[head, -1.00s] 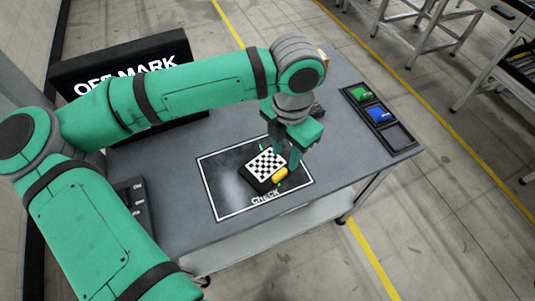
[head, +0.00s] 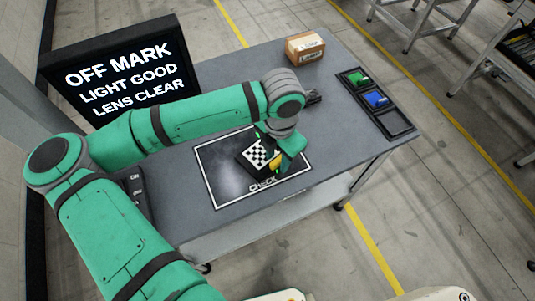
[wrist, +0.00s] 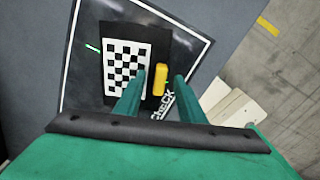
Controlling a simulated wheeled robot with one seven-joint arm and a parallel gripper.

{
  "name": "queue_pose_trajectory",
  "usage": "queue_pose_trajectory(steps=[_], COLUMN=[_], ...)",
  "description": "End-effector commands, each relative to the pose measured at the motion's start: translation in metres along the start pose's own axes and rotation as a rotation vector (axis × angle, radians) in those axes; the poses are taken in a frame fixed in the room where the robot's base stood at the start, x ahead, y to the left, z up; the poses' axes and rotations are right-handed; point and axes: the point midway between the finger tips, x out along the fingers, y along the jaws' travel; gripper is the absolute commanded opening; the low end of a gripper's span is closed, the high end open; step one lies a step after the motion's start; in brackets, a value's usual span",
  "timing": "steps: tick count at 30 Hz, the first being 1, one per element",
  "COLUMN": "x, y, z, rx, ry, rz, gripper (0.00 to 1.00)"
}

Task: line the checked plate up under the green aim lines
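The checked plate (head: 262,152), a black and white checkerboard on a dark base with a yellow grip (head: 275,161), lies inside the white-framed CHECK mat (head: 225,190). The plate also shows in the wrist view (wrist: 124,68), turned relative to the mat's frame. A short green aim line (wrist: 93,48) shows left of the plate; in the head view small green marks show near its far and near sides. My gripper (wrist: 160,75) is over the plate's grip side. Its fingers are apart on either side of the yellow grip (wrist: 161,79), with gaps visible.
A black screen (head: 125,75) reads OFF MARK, LIGHT GOOD, LENS CLEAR. A cardboard box (head: 305,47) stands at the table's far edge.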

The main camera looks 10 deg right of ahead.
Motion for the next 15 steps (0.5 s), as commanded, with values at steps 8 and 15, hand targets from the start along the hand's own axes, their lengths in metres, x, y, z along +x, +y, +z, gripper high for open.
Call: queue_pose_trajectory(steps=[8, 15], x=[0.0031, 0.0029], y=[0.0000, 0.0000], z=[0.0000, 0.0000], rx=[0.000, 0.000], ry=[0.000, 0.000], rz=[0.000, 0.000], gripper=[0.36, 0.00])
